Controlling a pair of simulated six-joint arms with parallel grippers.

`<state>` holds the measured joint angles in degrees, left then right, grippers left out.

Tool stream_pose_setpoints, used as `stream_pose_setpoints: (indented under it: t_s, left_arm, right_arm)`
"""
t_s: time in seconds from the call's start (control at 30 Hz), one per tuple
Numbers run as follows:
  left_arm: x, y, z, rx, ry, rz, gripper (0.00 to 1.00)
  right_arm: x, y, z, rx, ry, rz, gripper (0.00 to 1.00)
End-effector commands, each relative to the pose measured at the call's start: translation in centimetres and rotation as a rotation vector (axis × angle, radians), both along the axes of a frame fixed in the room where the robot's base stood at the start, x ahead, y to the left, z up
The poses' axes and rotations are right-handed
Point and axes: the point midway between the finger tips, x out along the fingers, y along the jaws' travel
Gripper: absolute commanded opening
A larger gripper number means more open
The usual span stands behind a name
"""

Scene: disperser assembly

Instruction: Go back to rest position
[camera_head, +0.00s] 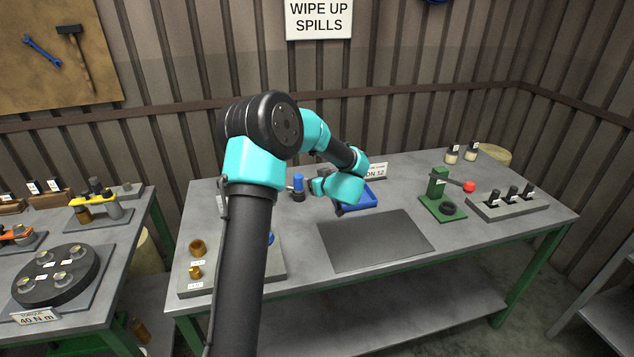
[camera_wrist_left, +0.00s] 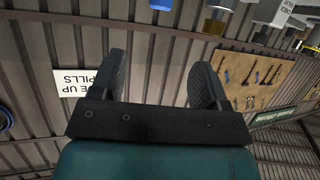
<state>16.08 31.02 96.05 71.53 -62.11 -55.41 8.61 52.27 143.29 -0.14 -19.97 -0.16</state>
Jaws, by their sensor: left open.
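My left arm, black and teal, rises from the bottom of the head view and bends over the workbench (camera_head: 460,215), its teal wrist above the bench. The fingers are mostly hidden behind the wrist there. In the left wrist view my left gripper (camera_wrist_left: 161,78) is open, its two dark fingers apart with nothing between them. Beyond them is the corrugated wall, seen upside down. My right gripper is in neither view.
A blue tray (camera_head: 368,199) and a blue-topped bottle (camera_head: 298,187) stand close to the wrist. A dark mat (camera_head: 375,240) lies in front. A green press with a red knob (camera_head: 469,187) and a grey rack (camera_head: 515,206) stand to the right. A second table is at left.

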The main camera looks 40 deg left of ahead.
Motion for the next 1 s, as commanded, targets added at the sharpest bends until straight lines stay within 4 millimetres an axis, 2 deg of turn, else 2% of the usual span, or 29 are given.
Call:
stream_pose_setpoints:
  t_s: [0.27, 0.37, 0.47, 0.57, 0.73, 0.87, 1.0]
  left_arm:
    - [0.1, -0.1, 0.1, 0.001, -0.004, -0.007, 0.69]
    - [0.7, -0.8, 0.4, 0.005, -0.02, -0.049, 0.69]
    - [2.0, -2.4, 1.2, 0.009, -0.061, -0.144, 0.69]
    - [3.9, -5.2, 2.2, 0.007, -0.114, -0.295, 0.69]
    - [6.8, -12.0, 4.1, -0.032, -0.188, -0.609, 0.69]
    - [7.8, -18.0, 5.2, -0.085, -0.204, -0.847, 0.69]
    - [7.5, -24.5, 5.8, -0.156, -0.174, -1.089, 0.69]
  right_arm:
    - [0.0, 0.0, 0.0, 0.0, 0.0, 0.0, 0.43]
    - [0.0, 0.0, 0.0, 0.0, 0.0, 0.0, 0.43]
    - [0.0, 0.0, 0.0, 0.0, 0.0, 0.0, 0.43]
    - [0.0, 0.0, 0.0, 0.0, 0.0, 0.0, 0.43]
    - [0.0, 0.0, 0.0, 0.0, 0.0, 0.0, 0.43]
    - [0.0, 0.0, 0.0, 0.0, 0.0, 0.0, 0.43]
    - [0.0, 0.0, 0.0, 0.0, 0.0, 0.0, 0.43]
